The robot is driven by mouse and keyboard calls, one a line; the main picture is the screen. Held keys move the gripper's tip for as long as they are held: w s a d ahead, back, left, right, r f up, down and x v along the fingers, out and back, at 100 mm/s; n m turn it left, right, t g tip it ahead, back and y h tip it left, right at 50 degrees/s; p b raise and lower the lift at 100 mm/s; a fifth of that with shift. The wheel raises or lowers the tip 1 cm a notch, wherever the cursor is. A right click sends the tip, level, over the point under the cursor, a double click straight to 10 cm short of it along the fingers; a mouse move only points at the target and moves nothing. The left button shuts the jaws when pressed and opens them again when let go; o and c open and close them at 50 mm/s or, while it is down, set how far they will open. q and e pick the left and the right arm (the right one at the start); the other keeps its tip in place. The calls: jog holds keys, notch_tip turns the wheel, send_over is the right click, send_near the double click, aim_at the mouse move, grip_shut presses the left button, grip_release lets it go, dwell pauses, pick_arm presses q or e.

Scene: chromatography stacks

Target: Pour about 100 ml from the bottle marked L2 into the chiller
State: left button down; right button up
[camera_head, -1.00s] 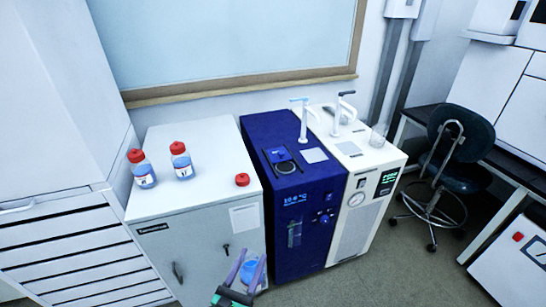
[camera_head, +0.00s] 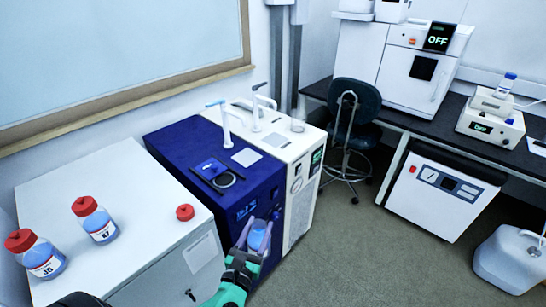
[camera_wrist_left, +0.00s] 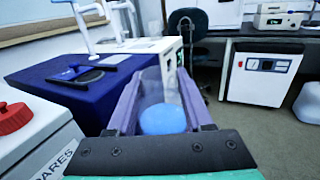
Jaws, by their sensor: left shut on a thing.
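My left gripper (camera_head: 252,240) is shut on an uncapped clear bottle (camera_head: 260,234) with blue liquid; its label cannot be read. In the head view the bottle shows in front of the dark blue chiller (camera_head: 180,150), below its top. In the left wrist view the bottle (camera_wrist_left: 163,118) is between the two purple fingers, with the chiller (camera_wrist_left: 45,83) behind and to the left. A round dark-rimmed port (camera_head: 226,180) is on the chiller's top, with a small blue part beside it. The chiller's display is blurred. My right gripper is not in view.
Two red-capped bottles marked J5 (camera_head: 42,258) and K7 (camera_head: 97,222) and a loose red cap (camera_head: 185,212) are on the white cabinet (camera_head: 120,175). A white unit (camera_head: 310,160) with a glass on top adjoins the chiller.

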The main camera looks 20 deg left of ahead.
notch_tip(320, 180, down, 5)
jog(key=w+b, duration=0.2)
jog(key=b, duration=0.3)
pick_arm(q)
jog(key=w+a+r+n+g+y+p, duration=0.1)
jog(key=w+a+r+n, duration=0.3)
jog(key=w+a, duration=0.4)
jog(key=w+a+r+n+g+y+p, duration=0.1)
jog(key=w+a+r+n+p, duration=0.2)
jog(key=w+a, duration=0.5)
jog(key=shift+w+a+r+n+y+p, duration=0.35)
jog(key=shift+a+r+n+y+p, duration=0.05)
jog(key=shift+a+p, duration=0.15)
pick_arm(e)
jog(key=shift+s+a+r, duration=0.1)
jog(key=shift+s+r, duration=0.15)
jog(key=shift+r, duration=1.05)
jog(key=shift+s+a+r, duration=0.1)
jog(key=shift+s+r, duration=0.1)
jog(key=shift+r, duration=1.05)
